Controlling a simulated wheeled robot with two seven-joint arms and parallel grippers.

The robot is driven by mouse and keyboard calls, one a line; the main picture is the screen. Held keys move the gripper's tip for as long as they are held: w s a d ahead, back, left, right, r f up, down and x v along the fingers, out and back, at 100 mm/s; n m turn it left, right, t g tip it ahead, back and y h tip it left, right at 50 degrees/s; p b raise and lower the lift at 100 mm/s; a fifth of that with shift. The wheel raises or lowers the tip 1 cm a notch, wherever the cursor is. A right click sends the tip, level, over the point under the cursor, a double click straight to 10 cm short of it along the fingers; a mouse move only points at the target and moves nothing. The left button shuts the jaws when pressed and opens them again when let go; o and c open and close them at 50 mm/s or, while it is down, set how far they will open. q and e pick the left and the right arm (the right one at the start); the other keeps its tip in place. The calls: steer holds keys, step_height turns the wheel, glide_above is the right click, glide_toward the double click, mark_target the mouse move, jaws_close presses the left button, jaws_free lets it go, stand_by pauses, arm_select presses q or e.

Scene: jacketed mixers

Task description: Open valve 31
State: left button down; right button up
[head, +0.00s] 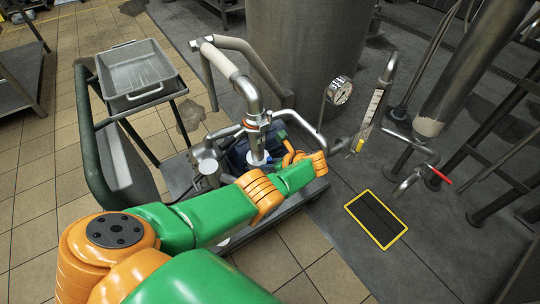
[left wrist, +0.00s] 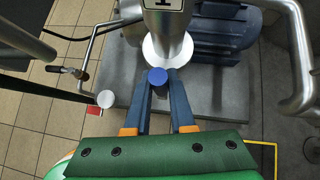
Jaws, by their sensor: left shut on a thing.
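In the left wrist view my left gripper (left wrist: 161,82) is shut on a blue knob (left wrist: 157,76), which sits between its two dark fingertips. The knob is in front of a white disc (left wrist: 152,48) at the end of a metal pipe body. A plate (left wrist: 164,4) with a dark mark is cut off at the top edge, and I cannot read a valve number. In the head view my green and orange left arm reaches over the pump cart, and its fingers are mostly hidden. The white disc (head: 258,160) shows there below the vertical pipe. My right gripper is not in view.
A blue motor (left wrist: 222,30) is beside the knob. A pressure gauge (head: 339,90), a large tank (head: 305,45) and a red-handled lever (head: 440,176) are farther right. A steel tray (head: 137,73) stands at left. A yellow-edged floor plate (head: 376,218) lies at right.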

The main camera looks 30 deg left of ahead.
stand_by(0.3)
arm_select(q)
steer(key=c, duration=0.8)
jaws_free()
steer(key=shift+w+f, duration=0.1)
steer(key=shift+o, duration=0.2)
steer(key=p+v, duration=0.4)
steer(key=v, duration=0.3)
steer(key=shift+d, duration=0.1)
